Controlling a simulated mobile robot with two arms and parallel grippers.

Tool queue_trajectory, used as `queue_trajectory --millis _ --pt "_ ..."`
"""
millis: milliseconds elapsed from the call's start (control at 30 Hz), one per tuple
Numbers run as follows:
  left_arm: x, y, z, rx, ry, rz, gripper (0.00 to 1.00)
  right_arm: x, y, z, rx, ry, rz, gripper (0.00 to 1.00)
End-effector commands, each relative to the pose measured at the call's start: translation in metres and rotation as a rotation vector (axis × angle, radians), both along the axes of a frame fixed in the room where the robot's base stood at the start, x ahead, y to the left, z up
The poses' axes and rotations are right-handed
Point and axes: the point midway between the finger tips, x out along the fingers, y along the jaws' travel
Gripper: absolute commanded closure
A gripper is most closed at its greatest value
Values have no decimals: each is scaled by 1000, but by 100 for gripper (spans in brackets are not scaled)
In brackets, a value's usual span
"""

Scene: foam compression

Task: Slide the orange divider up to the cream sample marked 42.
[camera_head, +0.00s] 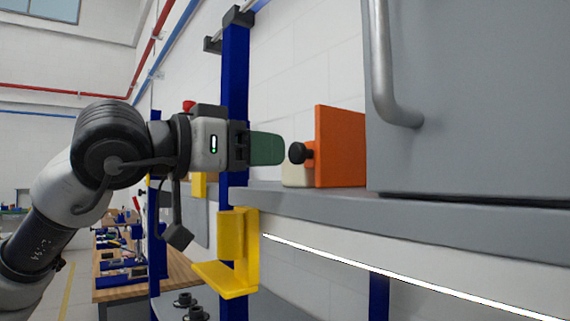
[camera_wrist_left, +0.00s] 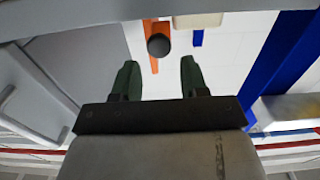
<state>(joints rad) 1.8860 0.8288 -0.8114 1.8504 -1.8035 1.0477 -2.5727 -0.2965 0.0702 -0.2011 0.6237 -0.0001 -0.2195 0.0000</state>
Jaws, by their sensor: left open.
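The orange divider (camera_head: 338,147) stands upright on a grey shelf, with a black round knob (camera_head: 297,153) towards my left gripper. In the left wrist view the divider (camera_wrist_left: 135,40) is partly hidden behind the shelf edge and its knob (camera_wrist_left: 158,45). A cream block (camera_head: 296,174) sits beside the divider, partly covered; no number is readable on it. It also shows in the left wrist view (camera_wrist_left: 197,20). My left gripper (camera_head: 281,149) is open, its green fingers pointing at the knob. In the left wrist view the knob lies beyond the gap between the fingertips (camera_wrist_left: 160,65). My right gripper is not in view.
A grey cabinet with a bar handle (camera_head: 395,80) stands on the shelf (camera_head: 400,207) right of the divider. A blue post (camera_head: 235,75) rises behind my left gripper. A yellow bracket (camera_head: 238,255) is below the shelf's left end.

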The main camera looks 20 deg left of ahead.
Motion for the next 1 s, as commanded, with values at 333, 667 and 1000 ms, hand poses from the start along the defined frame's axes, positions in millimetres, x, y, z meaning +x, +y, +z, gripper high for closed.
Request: queue_trajectory --millis 333,667,1000 --pt "-41 31 -1 0 -2 0 56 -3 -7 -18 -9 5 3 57" --pt "-44 34 0 0 -1 0 56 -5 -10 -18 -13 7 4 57" --pt "-43 33 0 0 -1 0 56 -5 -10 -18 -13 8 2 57"
